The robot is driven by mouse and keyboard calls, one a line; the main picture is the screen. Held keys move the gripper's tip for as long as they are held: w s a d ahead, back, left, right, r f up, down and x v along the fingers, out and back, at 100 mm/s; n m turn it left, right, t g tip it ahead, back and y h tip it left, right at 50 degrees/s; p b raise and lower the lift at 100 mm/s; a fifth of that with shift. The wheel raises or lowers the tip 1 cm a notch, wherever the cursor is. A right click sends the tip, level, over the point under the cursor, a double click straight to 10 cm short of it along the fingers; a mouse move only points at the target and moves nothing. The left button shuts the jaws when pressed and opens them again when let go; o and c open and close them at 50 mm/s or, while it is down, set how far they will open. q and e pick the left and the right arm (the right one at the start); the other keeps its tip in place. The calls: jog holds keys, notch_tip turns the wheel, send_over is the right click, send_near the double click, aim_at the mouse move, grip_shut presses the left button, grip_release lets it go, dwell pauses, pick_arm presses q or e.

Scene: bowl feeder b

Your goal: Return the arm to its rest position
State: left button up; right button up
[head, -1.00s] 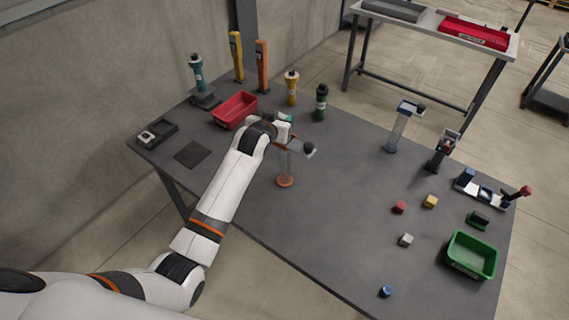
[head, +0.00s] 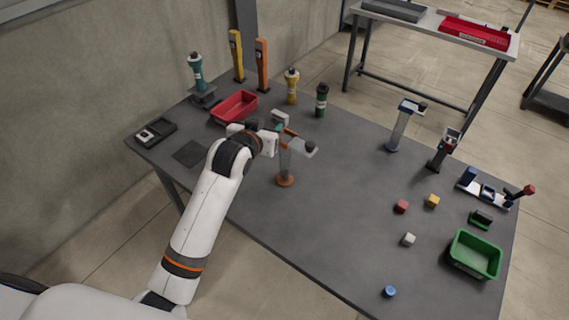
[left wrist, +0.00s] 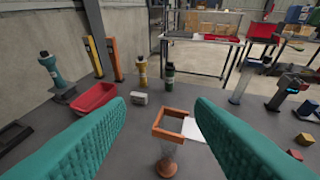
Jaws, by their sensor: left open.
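My left arm comes in from the left in the head view, with its gripper (head: 284,129) over the left part of the table (head: 345,210). A clear stand with an orange square top (left wrist: 174,124) and an orange foot (head: 285,181) stands upright just beyond the gripper. Whether the fingers touch it cannot be told. My right gripper is not in view.
A red bin (head: 234,107), a small pale box (head: 280,117) and upright yellow (head: 291,86) and green (head: 321,100) dispensers stand behind the gripper. Loose cubes, including a red one (head: 401,207), and a green bin (head: 474,255) are at right. The table's front middle is clear.

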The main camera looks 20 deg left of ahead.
pick_arm(q)
jog(key=shift+v, duration=1.1)
